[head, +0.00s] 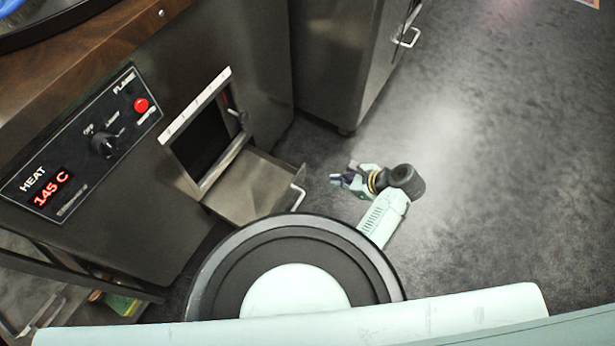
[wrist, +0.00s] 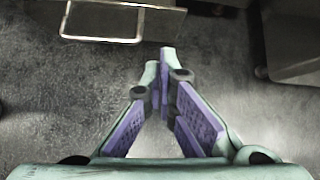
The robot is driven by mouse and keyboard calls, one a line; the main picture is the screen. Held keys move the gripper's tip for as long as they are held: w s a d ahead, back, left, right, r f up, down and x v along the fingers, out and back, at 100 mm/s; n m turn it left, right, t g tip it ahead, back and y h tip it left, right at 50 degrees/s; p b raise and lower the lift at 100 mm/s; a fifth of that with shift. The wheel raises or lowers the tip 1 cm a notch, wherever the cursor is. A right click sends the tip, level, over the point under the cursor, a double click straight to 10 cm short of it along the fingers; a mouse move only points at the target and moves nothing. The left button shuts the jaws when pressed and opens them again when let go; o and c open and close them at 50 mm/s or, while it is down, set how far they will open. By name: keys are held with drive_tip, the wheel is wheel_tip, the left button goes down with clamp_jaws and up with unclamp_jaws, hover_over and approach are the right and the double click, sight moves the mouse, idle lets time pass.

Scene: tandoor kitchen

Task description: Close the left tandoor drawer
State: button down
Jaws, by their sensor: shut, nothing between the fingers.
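The tandoor drawer (head: 252,186) is a flat metal drawer pulled out from the lower front of the dark tandoor (head: 110,200). It has a bent wire handle (head: 298,190) at its outer end. In the wrist view the drawer (wrist: 125,17) is at the top left, with its light bar handle (wrist: 100,39). My gripper (head: 336,179) is to the right of the handle, apart from it, with floor showing between. In the wrist view my gripper (wrist: 163,55) has its purple-padded fingers brought together at the tips, with nothing between them.
A square opening with a metal frame (head: 203,132) sits above the drawer. A control panel reading 145 C (head: 80,145) is to its left. A dark steel cabinet (head: 345,60) with a handle stands behind. The grey floor (head: 490,180) to the right is clear.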

drive_tip(key=s, duration=0.1)
drive_tip(key=m, duration=0.1)
approach(297, 181)
wheel_tip(297, 181, down, 4)
drive_tip(key=w+a, duration=0.1)
drive_tip(key=shift+w+a+r, duration=0.15)
drive_tip(key=shift+w+a, duration=0.45)
drive_tip(key=shift+w, duration=0.05)
drive_tip(key=w+a+p, duration=0.3)
drive_tip(key=w+a, duration=1)
drive_tip(key=a, duration=0.5)
drive_tip(key=shift+p, duration=0.35)
drive_tip(key=shift+r, duration=0.15)
